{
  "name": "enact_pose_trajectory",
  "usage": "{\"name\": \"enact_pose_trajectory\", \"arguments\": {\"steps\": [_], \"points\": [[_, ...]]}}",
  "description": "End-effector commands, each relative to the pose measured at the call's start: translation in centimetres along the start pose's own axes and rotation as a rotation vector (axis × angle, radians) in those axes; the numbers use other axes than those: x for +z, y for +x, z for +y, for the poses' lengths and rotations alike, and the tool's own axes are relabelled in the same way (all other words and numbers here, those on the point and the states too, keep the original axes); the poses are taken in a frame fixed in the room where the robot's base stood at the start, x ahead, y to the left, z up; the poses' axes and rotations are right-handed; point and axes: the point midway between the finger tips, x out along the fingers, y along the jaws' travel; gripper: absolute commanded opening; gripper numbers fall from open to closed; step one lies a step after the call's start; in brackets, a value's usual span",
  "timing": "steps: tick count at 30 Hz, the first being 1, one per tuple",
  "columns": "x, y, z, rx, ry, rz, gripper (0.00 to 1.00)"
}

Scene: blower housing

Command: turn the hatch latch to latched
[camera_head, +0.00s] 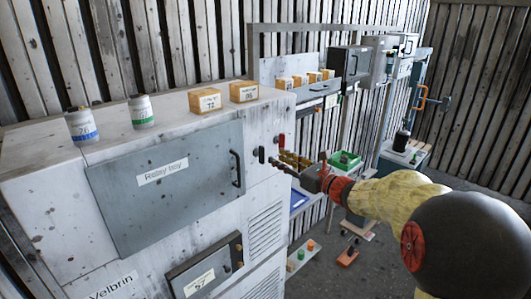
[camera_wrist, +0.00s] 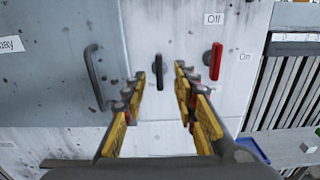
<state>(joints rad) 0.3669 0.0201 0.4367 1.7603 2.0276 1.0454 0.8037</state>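The hatch (camera_head: 165,200) is a grey panel labelled like "Relay bay", lying closed on the white housing, with a dark bar handle (camera_head: 238,168). The black latch (camera_head: 262,155) is a small upright lever right of the hatch. In the wrist view the latch (camera_wrist: 158,72) stands vertical, framed between my fingertips. My gripper (camera_wrist: 160,78) is open, with yellow-and-dark fingers on either side of the latch in that view. In the head view my gripper (camera_head: 288,168) is just right of and below the latch. Whether a finger touches it I cannot tell.
A red lever (camera_wrist: 214,62) with "Off" and "On" labels sits close right of the latch. Jars (camera_head: 142,112) and boxes (camera_head: 205,101) stand on the housing top. A small lower panel (camera_head: 205,272) is labelled 57. Benches and cabinets (camera_head: 348,62) stand behind.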

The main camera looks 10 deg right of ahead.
Motion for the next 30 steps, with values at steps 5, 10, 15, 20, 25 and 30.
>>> {"name": "enact_pose_trajectory", "arguments": {"steps": [5,10,15,20,25,30], "points": [[0.1,2.7,0.1,0.004,-0.001,0.002,0.29],[0.1,5.2,0.1,0.003,-0.003,0.002,0.29],[0.1,6.7,0.1,0.003,-0.004,0.002,0.29],[0.0,7.1,0.1,0.001,-0.004,0.003,0.29],[-0.1,7.1,0.1,0.001,-0.005,0.003,0.29],[-0.1,7.1,0.1,0.001,-0.005,0.003,0.2]]}}
